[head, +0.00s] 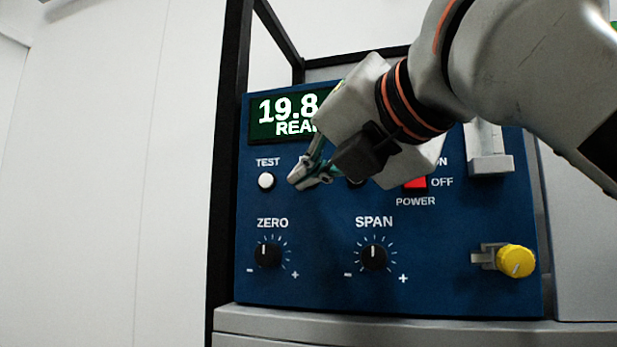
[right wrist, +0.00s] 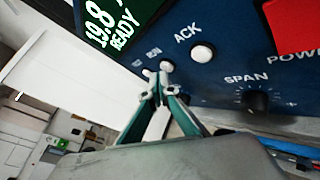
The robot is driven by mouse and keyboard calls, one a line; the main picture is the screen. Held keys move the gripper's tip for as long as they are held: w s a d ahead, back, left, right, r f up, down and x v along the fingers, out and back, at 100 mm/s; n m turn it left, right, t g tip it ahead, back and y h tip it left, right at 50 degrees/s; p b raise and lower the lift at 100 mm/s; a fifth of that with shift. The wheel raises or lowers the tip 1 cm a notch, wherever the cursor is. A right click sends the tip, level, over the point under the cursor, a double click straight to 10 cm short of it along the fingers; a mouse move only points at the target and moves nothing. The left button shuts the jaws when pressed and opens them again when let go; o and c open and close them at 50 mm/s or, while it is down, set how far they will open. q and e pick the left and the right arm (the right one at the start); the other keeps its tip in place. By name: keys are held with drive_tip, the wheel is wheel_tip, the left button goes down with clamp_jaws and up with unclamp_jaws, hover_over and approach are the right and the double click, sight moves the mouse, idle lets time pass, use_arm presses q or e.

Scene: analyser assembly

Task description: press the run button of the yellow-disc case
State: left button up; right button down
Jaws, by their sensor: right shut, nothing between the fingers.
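The case has a blue front panel (head: 320,270) with a green-lit display (head: 275,118) reading 19.8 and READY. No flat yellow disc shows; a round yellow knob (head: 516,261) sits at the panel's lower right. My right gripper (head: 301,181) is shut and empty, its fingertips in front of the panel right of the white TEST button (head: 266,181). In the right wrist view, the fingertips (right wrist: 156,82) are at a small pale button (right wrist: 167,66), whose partly hidden label seems to read RUN. I cannot tell whether they touch. My left gripper is out of view.
A white ACK button (right wrist: 203,53) lies close beside the fingertips. The ZERO knob (head: 268,255) and SPAN knob (head: 374,257) stick out below. A red power switch (head: 415,183) is partly behind my right gripper. A black frame post (head: 228,170) stands at the left.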

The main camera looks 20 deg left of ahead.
drive_tip(key=shift+w, duration=0.4)
idle(0.3)
drive_tip(key=shift+s, duration=0.85)
drive_tip(key=shift+s+b, duration=0.35)
drive_tip(key=shift+s, duration=2.2)
